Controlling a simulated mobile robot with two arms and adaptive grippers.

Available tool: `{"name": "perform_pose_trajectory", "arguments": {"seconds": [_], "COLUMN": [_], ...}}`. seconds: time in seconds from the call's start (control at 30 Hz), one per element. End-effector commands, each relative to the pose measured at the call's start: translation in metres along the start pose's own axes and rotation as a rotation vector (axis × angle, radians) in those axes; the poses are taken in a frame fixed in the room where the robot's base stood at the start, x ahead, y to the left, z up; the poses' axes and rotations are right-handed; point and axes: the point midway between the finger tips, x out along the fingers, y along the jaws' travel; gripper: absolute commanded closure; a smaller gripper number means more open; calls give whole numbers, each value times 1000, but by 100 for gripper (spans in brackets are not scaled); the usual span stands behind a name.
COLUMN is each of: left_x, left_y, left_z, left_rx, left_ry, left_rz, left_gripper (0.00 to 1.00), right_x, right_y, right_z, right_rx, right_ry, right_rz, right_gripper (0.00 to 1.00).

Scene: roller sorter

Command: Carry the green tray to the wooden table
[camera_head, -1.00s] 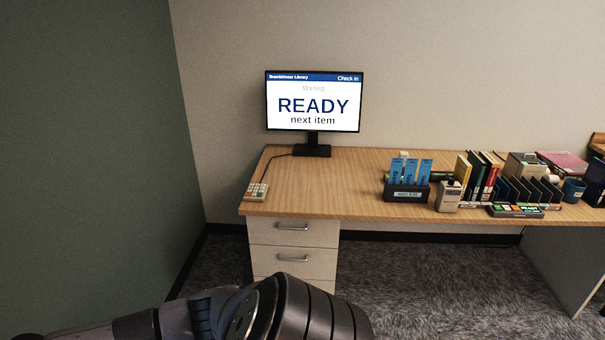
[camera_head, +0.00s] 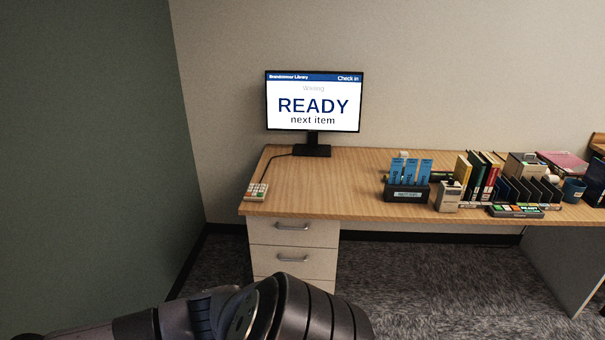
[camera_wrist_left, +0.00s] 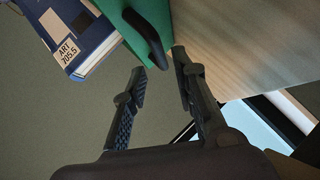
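The green tray (camera_wrist_left: 143,20) shows only in part at the top of the left wrist view, with a black handle (camera_wrist_left: 148,36) on its side. A blue book with an "ART 705.5" label (camera_wrist_left: 68,50) sticks out beside its green wall. My left gripper (camera_wrist_left: 159,64) is open, its two fingers apart, with the handle's end close to or between the fingertips; I cannot tell if they touch. A light wooden surface (camera_wrist_left: 225,40) adjoins the tray. The tray and both grippers are out of the head view. A wooden-topped desk (camera_head: 330,190) stands ahead there.
On the desk stand a monitor (camera_head: 314,101) reading "READY next item", a keypad (camera_head: 257,191), a holder with blue cards (camera_head: 406,192), and books (camera_head: 482,176). A green wall (camera_head: 90,150) is at left. My arm crosses the bottom.

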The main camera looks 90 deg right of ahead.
Motion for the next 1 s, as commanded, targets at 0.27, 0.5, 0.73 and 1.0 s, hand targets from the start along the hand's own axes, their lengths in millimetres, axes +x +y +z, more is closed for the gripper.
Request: {"name": "perform_pose_trajectory", "arguments": {"seconds": [0.27, 0.5, 0.73, 1.0], "left_x": [-18, -32, -46, -62], "left_y": [0, 0, 0, 0], "left_z": [0, 0, 0, 0], "left_rx": [2, 2, 1, 1], "left_ry": [0, 0, 0, -1], "left_rz": [-1, -1, -1, 0], "left_gripper": [74, 74, 74, 74], "right_x": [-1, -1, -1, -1], "right_y": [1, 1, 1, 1], "right_z": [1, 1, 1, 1], "right_rx": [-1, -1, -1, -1], "right_ry": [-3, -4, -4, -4], "right_rz": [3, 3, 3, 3], "right_gripper": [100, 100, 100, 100]}}
